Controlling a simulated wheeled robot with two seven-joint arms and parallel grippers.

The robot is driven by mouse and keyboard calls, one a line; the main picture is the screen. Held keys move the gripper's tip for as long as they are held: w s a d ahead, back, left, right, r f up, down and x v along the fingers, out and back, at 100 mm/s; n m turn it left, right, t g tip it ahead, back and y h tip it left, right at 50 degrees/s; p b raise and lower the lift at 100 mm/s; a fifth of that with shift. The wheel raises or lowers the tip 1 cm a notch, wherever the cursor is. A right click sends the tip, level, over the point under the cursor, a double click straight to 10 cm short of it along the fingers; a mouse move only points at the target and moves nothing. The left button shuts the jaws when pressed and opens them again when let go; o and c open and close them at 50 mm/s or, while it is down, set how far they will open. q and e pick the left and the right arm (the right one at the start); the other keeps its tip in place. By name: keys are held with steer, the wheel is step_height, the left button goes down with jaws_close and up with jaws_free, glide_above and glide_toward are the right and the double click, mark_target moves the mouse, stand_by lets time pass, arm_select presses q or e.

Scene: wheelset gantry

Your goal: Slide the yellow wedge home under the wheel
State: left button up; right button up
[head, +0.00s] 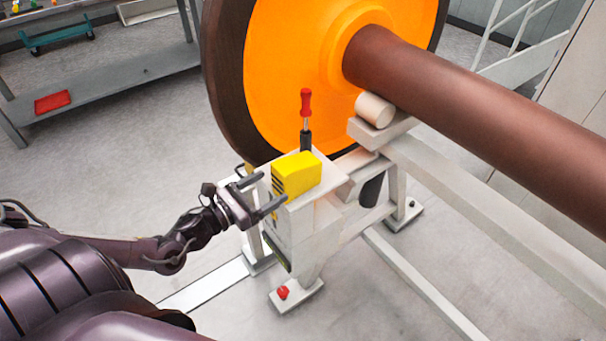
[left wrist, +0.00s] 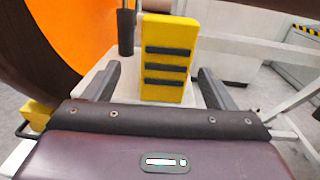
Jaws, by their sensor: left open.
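The yellow wedge (head: 297,174) stands on the pale top plate (head: 325,185) of the stand, in front of the orange wheel (head: 300,75) and apart from its dark rim. In the left wrist view the wedge (left wrist: 181,50) shows its face with several dark ribs. My left gripper (head: 272,189) is open at the near side of the wedge. In the left wrist view its fingers (left wrist: 160,76) point forward, one towards each side of the wedge, with gaps beside it. I cannot tell how far they reach past its face. My right gripper is not in view.
A red-handled tool (head: 306,104) stands upright behind the wedge; its dark part (left wrist: 126,32) is close to the left finger's line. A brown axle (head: 440,90) runs right above a pale beam (head: 470,215). Another yellow block (left wrist: 40,112) with a dark loop sits lower left.

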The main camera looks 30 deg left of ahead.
mark_target(291, 173)
arm_select(q)
steer(key=shift+w+d+r, duration=0.2)
steer(key=shift+w+d, duration=0.1)
steer(key=shift+w, duration=0.25)
steer(key=shift+w+d+r, duration=0.15)
steer(key=shift+w+d, duration=0.15)
steer(key=shift+w, duration=0.2)
steer(key=x, duration=0.4)
steer(key=shift+w+d+r+p, duration=0.15)
steer(key=shift+r+p, duration=0.05)
steer(key=shift+p, duration=0.1)
steer(key=shift+w+d, duration=0.15)
steer(key=shift+w, duration=0.15)
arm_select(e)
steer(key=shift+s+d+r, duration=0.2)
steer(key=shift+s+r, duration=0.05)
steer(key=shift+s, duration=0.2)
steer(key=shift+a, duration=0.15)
arm_select(q)
steer(key=c, duration=1.4)
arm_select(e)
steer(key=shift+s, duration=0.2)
